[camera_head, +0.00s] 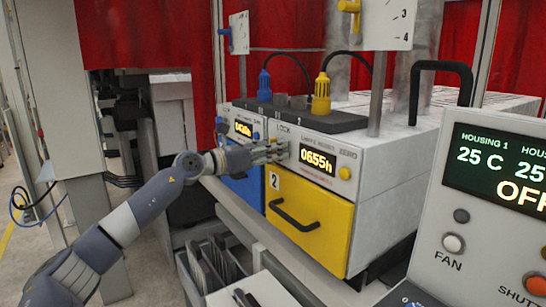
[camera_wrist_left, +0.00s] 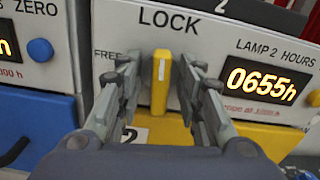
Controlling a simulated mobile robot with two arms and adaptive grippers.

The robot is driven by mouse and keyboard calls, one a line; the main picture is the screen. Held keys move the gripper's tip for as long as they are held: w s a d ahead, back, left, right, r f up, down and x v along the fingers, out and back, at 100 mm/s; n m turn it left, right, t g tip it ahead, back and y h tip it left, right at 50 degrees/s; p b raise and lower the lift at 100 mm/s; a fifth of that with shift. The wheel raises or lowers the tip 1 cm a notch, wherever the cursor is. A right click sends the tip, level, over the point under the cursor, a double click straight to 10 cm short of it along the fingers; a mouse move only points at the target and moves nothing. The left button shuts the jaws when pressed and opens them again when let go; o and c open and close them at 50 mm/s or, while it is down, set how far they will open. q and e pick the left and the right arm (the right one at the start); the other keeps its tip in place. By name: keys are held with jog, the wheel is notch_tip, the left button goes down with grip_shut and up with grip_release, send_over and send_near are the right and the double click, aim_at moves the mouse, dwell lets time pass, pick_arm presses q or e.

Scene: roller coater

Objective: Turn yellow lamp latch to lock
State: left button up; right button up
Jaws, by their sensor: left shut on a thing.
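The yellow lamp latch (camera_wrist_left: 161,82) stands upright on the white front panel in the left wrist view, under the word LOCK and to the right of the word FREE. A pale line marks its face. My left gripper (camera_wrist_left: 162,95) is shut on the latch, one finger on each side. My right gripper is not in view.
A lit display (camera_head: 317,161) reading 0655h and a yellow knob (camera_head: 345,173) are right of the gripper. A blue drawer (camera_head: 241,184) is to the left. A black handle (camera_head: 294,216) sticks out below. A grey control panel (camera_head: 490,215) stands at the right.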

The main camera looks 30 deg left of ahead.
pick_arm(q)
jog(key=shift+f+m+b, duration=0.15)
jog(key=shift+m+b, duration=0.15)
jog(key=shift+m, duration=0.3)
jog(key=o, duration=0.7)
jog(key=shift+c, duration=0.2)
jog(key=v, duration=0.7)
jog(key=shift+s, duration=0.2)
dwell(0.4)
